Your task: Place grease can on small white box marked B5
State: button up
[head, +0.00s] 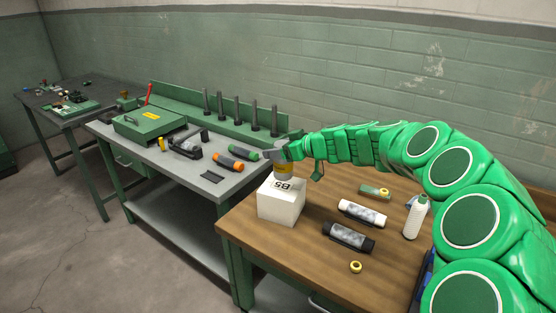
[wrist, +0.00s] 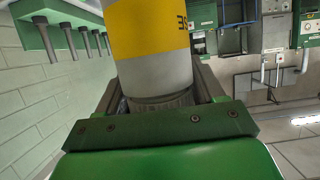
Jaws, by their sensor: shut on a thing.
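The grease can (head: 284,170) is grey with a yellow band and hangs upright under my gripper (head: 282,153) in the head view. The small white box (head: 279,210) stands on the wooden table with its B5 mark upside down on the top face. The can's lower end is at the back part of the box top; I cannot tell whether it touches. In the wrist view the can (wrist: 150,40) is large and sits between the fingers of my gripper (wrist: 160,98), which is shut on it. The can's far end is out of that view.
A white-labelled tube (head: 362,213), a black tube (head: 348,237), a white bottle (head: 415,218) and a yellow ring (head: 356,267) are on the wooden table (head: 310,262). The grey bench (head: 200,165) at left holds a green case (head: 150,123), more tubes and a row of upright pegs.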

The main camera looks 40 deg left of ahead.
jog(key=shift+w+a+f, duration=0.45)
jog(key=shift+a+f, duration=0.05)
jog(key=shift+f, duration=1.65)
jog(key=shift+f, duration=0.1)
jog(key=o, duration=1.4)
jog(key=shift+d, duration=0.1)
jog(key=v, duration=1.2)
